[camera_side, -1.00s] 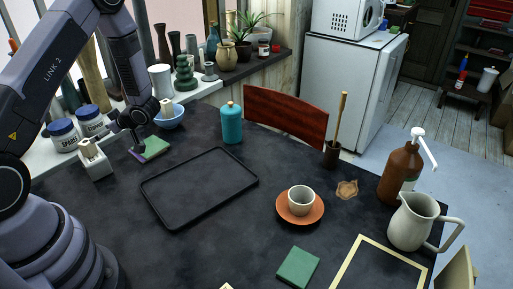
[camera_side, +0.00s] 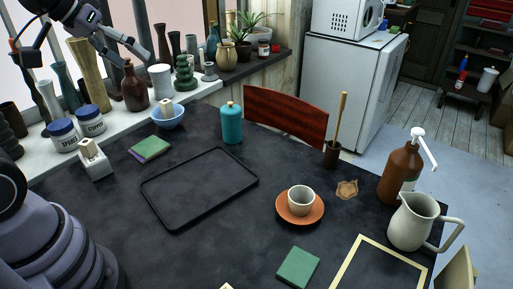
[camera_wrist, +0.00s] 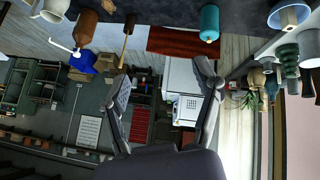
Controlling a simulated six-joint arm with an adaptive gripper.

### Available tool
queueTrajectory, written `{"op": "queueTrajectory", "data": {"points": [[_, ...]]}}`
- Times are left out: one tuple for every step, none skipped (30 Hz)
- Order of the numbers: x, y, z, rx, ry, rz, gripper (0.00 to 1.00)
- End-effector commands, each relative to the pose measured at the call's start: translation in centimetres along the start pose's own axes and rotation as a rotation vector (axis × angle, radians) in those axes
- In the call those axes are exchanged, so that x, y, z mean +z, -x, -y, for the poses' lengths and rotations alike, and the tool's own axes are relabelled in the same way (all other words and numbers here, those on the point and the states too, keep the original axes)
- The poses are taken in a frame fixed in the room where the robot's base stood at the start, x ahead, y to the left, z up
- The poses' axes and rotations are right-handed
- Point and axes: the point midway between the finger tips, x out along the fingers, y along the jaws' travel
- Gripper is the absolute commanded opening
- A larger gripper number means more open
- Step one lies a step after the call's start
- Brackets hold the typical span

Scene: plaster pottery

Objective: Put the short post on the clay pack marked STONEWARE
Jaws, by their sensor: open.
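My gripper (camera_side: 132,56) is raised at the upper left of the side view, above the window sill, with its fingers spread and nothing between them. In the wrist view its two fingers (camera_wrist: 162,72) stand wide apart. A flat green pack with a purple edge (camera_side: 150,148) lies on the dark table below the gripper. Another flat green pack (camera_side: 298,268) lies at the front. I cannot read STONEWARE on either. A pale short block (camera_side: 90,149) stands in a small white holder (camera_side: 98,169), and another pale piece (camera_side: 167,106) shows in the blue bowl (camera_side: 170,121). I cannot tell which is the short post.
A black tray (camera_side: 182,225) lies empty mid-table. A teal bottle (camera_side: 232,123) stands behind it. A cup on an orange saucer (camera_side: 290,213), a brown pump bottle (camera_side: 398,175) and a white pitcher (camera_side: 411,222) stand to the right. Vases and jars (camera_side: 63,133) crowd the sill.

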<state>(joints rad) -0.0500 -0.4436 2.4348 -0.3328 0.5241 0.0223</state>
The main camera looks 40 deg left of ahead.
Motion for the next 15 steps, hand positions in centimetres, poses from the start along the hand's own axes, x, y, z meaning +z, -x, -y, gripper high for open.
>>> {"op": "queueTrajectory", "data": {"points": [[2.0,1.9,0.3,-0.016,-0.081,0.026,0.65],[3.1,2.7,0.6,-0.034,-0.125,0.047,0.65],[4.5,3.7,1.2,-0.058,-0.174,0.071,0.65],[5.4,4.3,1.7,-0.077,-0.204,0.087,0.65],[6.1,4.8,2.1,-0.094,-0.228,0.099,0.65],[6.8,5.4,2.6,-0.115,-0.254,0.113,0.65],[7.3,5.7,3.0,-0.128,-0.269,0.122,0.65],[7.7,6.0,3.2,-0.139,-0.28,0.13,0.65],[8.0,6.2,3.5,-0.15,-0.291,0.136,0.65],[8.2,6.3,3.6,-0.155,-0.295,0.14,0.65],[8.2,6.4,3.7,-0.158,-0.298,0.143,0.65],[8.3,6.4,3.8,-0.16,-0.299,0.144,0.65],[8.3,6.4,3.8,-0.16,-0.299,0.145,0.65],[8.3,6.4,3.8,-0.16,-0.299,0.145,0.65],[8.3,6.4,3.7,-0.16,-0.298,0.145,0.65]]}}
